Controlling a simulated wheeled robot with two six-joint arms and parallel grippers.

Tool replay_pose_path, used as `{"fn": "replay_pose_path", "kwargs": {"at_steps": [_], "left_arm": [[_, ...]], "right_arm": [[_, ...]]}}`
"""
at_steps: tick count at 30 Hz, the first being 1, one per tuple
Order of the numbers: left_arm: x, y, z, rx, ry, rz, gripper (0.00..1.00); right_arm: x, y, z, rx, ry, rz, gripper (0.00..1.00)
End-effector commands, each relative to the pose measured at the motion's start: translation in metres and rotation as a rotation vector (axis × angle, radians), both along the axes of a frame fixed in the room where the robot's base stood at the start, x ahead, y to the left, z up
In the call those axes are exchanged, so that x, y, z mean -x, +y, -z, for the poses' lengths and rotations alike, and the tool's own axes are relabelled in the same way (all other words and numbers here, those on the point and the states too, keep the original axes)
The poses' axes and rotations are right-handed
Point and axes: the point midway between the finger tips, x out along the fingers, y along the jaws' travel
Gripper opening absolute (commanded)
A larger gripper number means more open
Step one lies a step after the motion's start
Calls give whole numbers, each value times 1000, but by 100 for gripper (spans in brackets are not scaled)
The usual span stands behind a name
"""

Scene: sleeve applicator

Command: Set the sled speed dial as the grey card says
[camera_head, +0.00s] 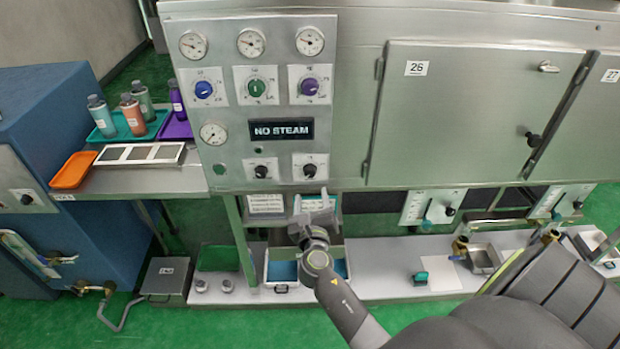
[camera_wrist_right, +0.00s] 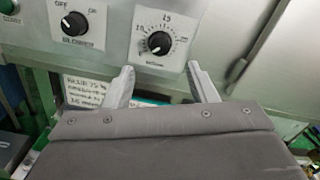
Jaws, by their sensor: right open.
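The numbered dial (camera_wrist_right: 159,42) is a black knob on a white plate, marked 10 and 15 among other numbers. Its name below is too blurred to read. It also shows in the head view (camera_head: 310,170), under the NO STEAM sign. My right gripper (camera_wrist_right: 161,82) is open and empty, its two fingers apart just below the dial plate, not touching the knob. In the head view my right gripper (camera_head: 316,207) is below the panel. A pale card with handwriting (camera_wrist_right: 86,91) hangs left of the fingers. A teal-edged card is mostly hidden behind the gripper. I cannot tell which card is grey. My left gripper is not in view.
A blower knob (camera_wrist_right: 75,23) marked OFF and ON sits left of the dial. Gauges and coloured knobs (camera_head: 256,87) fill the panel above. A low shelf (camera_head: 388,270) with trays lies below. Bottles (camera_head: 132,115) stand on the left side table.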

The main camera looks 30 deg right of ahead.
Motion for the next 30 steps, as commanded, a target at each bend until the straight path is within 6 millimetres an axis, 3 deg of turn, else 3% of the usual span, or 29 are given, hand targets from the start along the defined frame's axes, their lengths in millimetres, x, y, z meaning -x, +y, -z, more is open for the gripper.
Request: {"fn": "replay_pose_path", "kwargs": {"at_steps": [6,12,25,30], "left_arm": [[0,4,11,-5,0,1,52],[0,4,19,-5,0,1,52],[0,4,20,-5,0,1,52],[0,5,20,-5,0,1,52]], "right_arm": [[-40,-24,2,2,-2,-1,52],[-63,-38,2,1,0,0,52],[-70,-43,1,-1,0,0,52],[-70,-43,1,-1,0,0,30]]}}
